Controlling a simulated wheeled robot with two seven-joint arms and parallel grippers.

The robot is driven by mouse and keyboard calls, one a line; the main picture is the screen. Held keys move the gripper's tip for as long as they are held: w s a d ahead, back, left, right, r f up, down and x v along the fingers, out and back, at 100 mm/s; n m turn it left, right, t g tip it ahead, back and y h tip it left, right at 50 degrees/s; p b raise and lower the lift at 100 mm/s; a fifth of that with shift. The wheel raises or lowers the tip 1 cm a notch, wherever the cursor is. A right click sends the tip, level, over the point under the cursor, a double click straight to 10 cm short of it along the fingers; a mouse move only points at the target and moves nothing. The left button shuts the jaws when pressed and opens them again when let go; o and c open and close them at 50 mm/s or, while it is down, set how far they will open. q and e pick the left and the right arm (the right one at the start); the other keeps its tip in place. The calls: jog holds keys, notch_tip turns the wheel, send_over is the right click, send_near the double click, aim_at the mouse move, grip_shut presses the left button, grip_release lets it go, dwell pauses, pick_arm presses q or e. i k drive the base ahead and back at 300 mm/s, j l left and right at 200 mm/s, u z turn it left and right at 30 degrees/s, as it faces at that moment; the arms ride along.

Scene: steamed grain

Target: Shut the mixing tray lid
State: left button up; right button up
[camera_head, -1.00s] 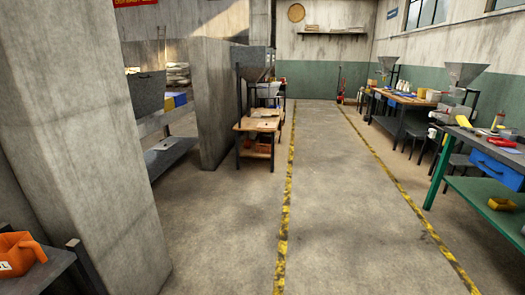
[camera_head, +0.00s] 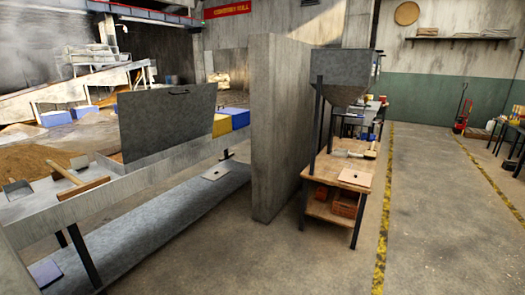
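A long grey metal trough on legs, which looks like the mixing tray (camera_head: 150,190), stands at the left. Its flat grey lid (camera_head: 168,122) stands raised and nearly upright at the tray's far part, with a dark handle near its top edge. A wooden-handled tool (camera_head: 80,182) lies across the near part of the tray. Brown grain shows behind the tray. Neither of my grippers is in view.
A concrete partition wall (camera_head: 278,130) stands right of the tray. Beyond it is a wooden stand (camera_head: 340,172) with a metal hopper (camera_head: 344,75). Blue and yellow boxes (camera_head: 232,118) sit past the lid. The floor aisle at right is clear.

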aim_at(152, 121)
jog(key=i+l+u, duration=0.1)
jog(key=i+u, duration=0.3)
jog(key=i+l+u, duration=0.25)
jog(key=i+u, duration=0.15)
jog(key=i, duration=0.25)
jog(key=i+l+u, duration=0.55)
jog(key=u, duration=0.3)
jog(key=i+l+u, duration=0.2)
jog(key=u, duration=0.25)
jog(key=i+l+u, duration=0.15)
jog(key=l+u, duration=0.15)
jog(key=u, duration=0.15)
